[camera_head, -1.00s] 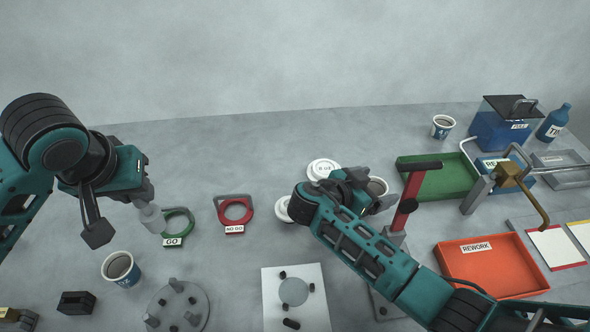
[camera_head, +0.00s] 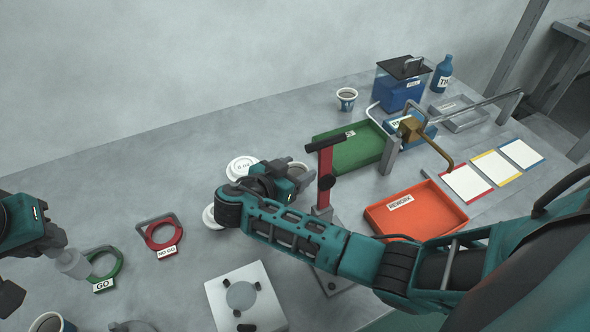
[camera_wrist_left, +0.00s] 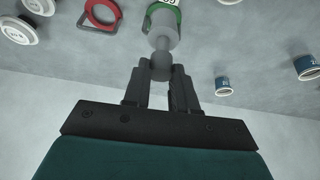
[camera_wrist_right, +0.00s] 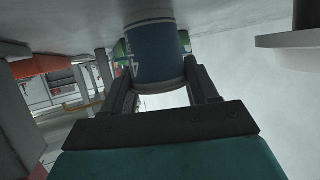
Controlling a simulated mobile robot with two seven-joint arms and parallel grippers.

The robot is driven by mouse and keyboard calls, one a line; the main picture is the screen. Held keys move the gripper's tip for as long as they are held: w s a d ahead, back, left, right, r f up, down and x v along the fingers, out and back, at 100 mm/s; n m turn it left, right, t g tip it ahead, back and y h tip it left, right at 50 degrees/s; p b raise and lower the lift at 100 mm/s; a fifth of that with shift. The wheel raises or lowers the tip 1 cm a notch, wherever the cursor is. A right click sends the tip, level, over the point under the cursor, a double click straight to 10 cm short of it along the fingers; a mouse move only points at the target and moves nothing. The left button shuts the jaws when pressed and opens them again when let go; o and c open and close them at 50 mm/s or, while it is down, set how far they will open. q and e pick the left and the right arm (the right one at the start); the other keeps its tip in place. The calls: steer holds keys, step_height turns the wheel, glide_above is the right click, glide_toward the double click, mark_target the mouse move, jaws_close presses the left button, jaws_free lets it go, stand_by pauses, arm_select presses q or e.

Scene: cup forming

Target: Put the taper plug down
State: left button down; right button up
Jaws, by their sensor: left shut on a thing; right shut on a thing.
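The taper plug (camera_head: 73,263) is a pale grey stepped cylinder beside the green GO ring (camera_head: 118,262). My left gripper (camera_head: 58,243) is shut on its narrow end; the left wrist view shows the plug (camera_wrist_left: 163,32) between the fingertips (camera_wrist_left: 160,70), overlapping the green ring. I cannot tell whether the plug touches the table. My right gripper (camera_head: 290,172) is shut on a blue paper cup with a white number, which fills the middle of the right wrist view (camera_wrist_right: 156,52).
A red NO GO ring (camera_head: 166,236) lies right of the GO ring. The red post (camera_head: 325,175) stands close to my right gripper. A green tray (camera_head: 345,150), an orange REWORK tray (camera_head: 416,210) and a white plate (camera_head: 222,285) are around. The table's back left is clear.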

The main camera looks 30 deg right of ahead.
steer(key=shift+c, duration=0.8)
arm_select(q)
steer(key=w+d+r+m+h, duration=0.1)
steer(key=w+d+m, duration=0.2)
steer(key=d, duration=0.8)
steer(key=w+d+r+m+g+h, duration=0.1)
steer(key=w+d+m, duration=0.25)
steer(key=d, duration=0.75)
steer(key=w+d+r+m+h, duration=0.1)
steer(key=w+d+m, duration=0.25)
steer(key=d, duration=0.75)
steer(key=s+d+f+m+g+h, duration=0.1)
steer(key=s+d, duration=0.1)
steer(key=d, duration=0.3)
steer(key=s+d+f+m, duration=0.1)
steer(key=s+d+m, duration=0.15)
steer(key=d, duration=0.25)
step_height(320, 180, down, 9)
steer(key=shift+s+f+n, duration=0.2)
steer(key=shift+n, duration=0.15)
steer(key=c, duration=0.9)
jaws_free()
steer(key=shift+a, duration=0.15)
